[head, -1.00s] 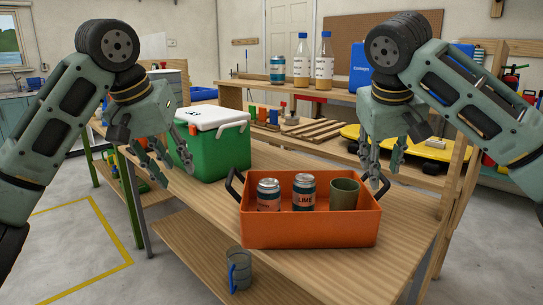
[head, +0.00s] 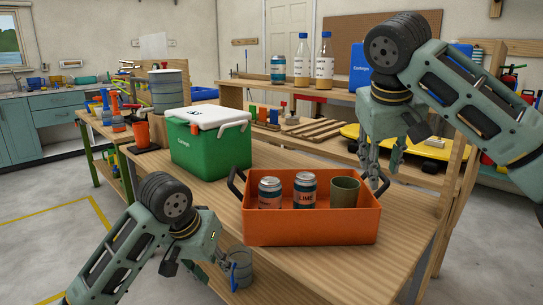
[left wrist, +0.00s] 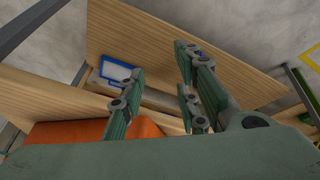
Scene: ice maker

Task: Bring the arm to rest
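My left gripper (head: 220,270) is low at the front left, beside the table edge. In the head view its fingers overlap the dark mug (head: 241,264) with a blue handle; I cannot tell whether they touch. In the left wrist view the fingers (left wrist: 158,80) are spread with nothing between them. My right gripper (head: 381,165) hangs with fingers apart and empty by the right handle of the orange tray (head: 312,232). The tray holds two cans (head: 304,190) and an olive cup (head: 344,192).
A green cooler (head: 212,152) with a white lid stands behind the tray to the left. The wooden table (head: 400,245) is bare right of the tray. Bottles (head: 324,62) and a can stand on the raised shelf behind. Open floor (head: 60,215) lies left.

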